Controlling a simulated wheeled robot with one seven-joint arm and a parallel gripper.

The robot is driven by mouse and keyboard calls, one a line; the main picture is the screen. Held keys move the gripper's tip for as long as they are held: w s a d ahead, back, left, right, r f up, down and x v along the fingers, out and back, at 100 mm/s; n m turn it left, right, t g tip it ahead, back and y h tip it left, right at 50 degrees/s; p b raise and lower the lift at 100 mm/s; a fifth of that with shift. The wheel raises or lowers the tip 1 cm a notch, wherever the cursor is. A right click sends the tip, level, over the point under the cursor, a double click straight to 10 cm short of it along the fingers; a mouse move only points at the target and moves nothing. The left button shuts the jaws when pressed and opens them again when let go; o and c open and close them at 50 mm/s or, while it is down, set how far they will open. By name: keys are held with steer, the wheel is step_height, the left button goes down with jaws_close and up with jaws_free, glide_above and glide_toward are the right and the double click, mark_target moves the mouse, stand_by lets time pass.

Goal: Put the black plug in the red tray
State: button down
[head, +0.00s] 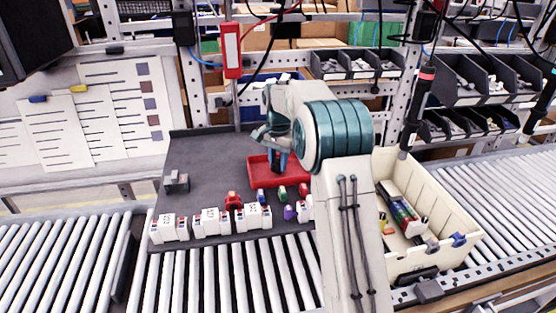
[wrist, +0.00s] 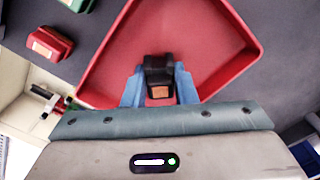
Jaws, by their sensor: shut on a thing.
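The red tray (head: 261,172) lies on the dark work surface in the head view, partly hidden by my arm. It also fills the middle of the wrist view (wrist: 215,28). My gripper (wrist: 159,86) is over the tray with its two blue fingers shut on the black plug (wrist: 158,72). The plug has an orange patch on the side facing the wrist camera. The plug appears within the tray's outline. I cannot tell whether it touches the tray floor. In the head view, my gripper (head: 278,158) points down over the tray, and the plug is hard to make out.
White terminal blocks (head: 212,222) stand along the mat's front edge. Red, green, blue and purple plugs (head: 289,212) lie in front of the tray. A cream bin (head: 447,228) with parts stands at the right. A grey block (head: 176,182) sits at the left, with bare mat around it.

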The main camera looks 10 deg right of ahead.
steer(key=c, duration=1.1)
jaws_free()
steer(key=shift+r, duration=0.1)
step_height(320, 180, up, 14)
steer(key=shift+f+b, duration=0.2)
steer(key=shift+b, duration=0.1)
